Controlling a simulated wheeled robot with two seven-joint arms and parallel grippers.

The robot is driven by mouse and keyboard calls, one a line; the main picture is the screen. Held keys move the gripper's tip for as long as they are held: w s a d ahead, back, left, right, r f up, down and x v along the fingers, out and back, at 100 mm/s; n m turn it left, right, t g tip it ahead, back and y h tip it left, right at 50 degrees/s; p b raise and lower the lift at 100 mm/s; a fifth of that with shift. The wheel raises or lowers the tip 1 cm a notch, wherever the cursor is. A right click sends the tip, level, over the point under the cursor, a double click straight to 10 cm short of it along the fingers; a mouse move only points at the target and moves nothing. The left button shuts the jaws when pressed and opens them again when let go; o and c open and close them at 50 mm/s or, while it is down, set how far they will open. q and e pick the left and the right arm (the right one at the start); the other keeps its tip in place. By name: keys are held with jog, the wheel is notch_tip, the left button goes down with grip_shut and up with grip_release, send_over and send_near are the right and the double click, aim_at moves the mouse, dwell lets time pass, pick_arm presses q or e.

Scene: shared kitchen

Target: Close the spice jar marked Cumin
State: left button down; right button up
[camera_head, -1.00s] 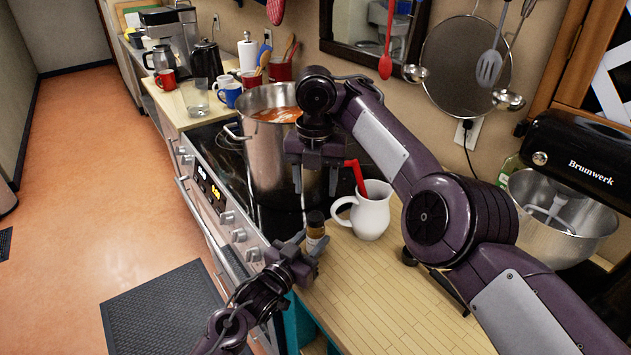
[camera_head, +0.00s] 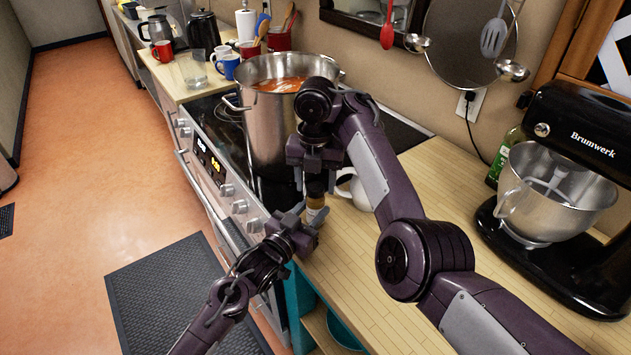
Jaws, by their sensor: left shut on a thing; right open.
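A small spice jar (camera_head: 316,214) with an amber-brown body and a dark top stands upright near the left edge of the wooden counter. Its label is too small to read. My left gripper (camera_head: 308,217) is shut on the jar's body from the left. My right gripper (camera_head: 315,178) is open and points down directly over the jar, its fingers around or just above the dark top. I cannot tell whether the fingers touch it. The underside of the top is partly hidden, so how it sits on the jar is unclear.
A white pitcher (camera_head: 354,190) stands close behind my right gripper, partly hidden by my arm. A large steel pot (camera_head: 268,125) of red soup is on the stove just beyond. A black stand mixer (camera_head: 575,150) with a steel bowl is at right. The front counter (camera_head: 400,325) is clear.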

jog(key=shift+f, duration=0.15)
jog(key=c, duration=1)
jog(key=m, duration=0.3)
jog(key=o, duration=1.1)
jog(key=shift+c, duration=0.2)
jog(key=shift+w+r, duration=0.1)
jog(key=shift+r, duration=2.15)
jog(key=shift+c, duration=0.3)
